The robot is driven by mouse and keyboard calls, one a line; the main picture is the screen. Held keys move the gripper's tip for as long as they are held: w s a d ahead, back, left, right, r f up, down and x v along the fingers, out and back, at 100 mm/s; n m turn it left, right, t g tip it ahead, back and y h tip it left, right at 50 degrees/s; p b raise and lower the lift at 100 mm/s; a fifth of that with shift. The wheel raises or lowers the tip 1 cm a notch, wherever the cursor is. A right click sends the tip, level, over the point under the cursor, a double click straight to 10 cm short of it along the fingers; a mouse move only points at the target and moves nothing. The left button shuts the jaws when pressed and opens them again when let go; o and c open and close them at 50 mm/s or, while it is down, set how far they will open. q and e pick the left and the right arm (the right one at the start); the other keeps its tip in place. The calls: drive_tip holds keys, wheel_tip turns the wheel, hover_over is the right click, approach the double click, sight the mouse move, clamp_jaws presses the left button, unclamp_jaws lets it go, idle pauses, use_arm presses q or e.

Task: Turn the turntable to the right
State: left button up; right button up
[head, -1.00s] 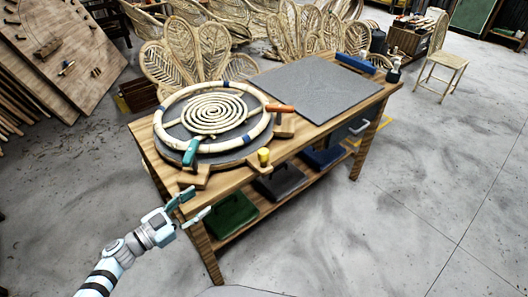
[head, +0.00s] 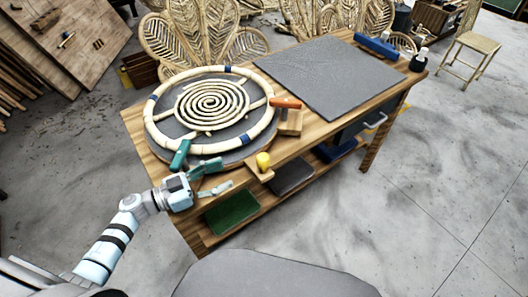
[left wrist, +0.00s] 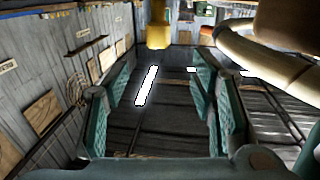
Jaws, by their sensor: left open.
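The turntable (head: 215,138) is a round dark grey disc on the left end of the wooden workbench. A pale rattan ring (head: 265,128) with blue bands and a rattan spiral (head: 211,107) lie on it. A teal handle (head: 180,154), an orange handle (head: 286,103) and a yellow knob (head: 263,160) on a wooden block stand around its rim. My left gripper (head: 214,178) is open and empty at the bench's front edge, below the teal handle and left of the yellow knob. In the left wrist view, the yellow knob (left wrist: 158,28) shows beyond the open fingers (left wrist: 160,105). My right gripper is out of view.
A grey mat (head: 325,75) covers the right part of the bench (head: 150,150), with a blue tool (head: 377,46) and bottles (head: 418,60) behind it. A green tray (head: 232,212) sits on the lower shelf. Rattan chairs stand behind.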

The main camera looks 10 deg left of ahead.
sight(263, 156)
use_arm(q)
drive_tip(key=b+x, duration=0.1)
drive_tip(key=x, duration=1.2)
drive_tip(key=shift+d, duration=0.25)
clamp_jaws()
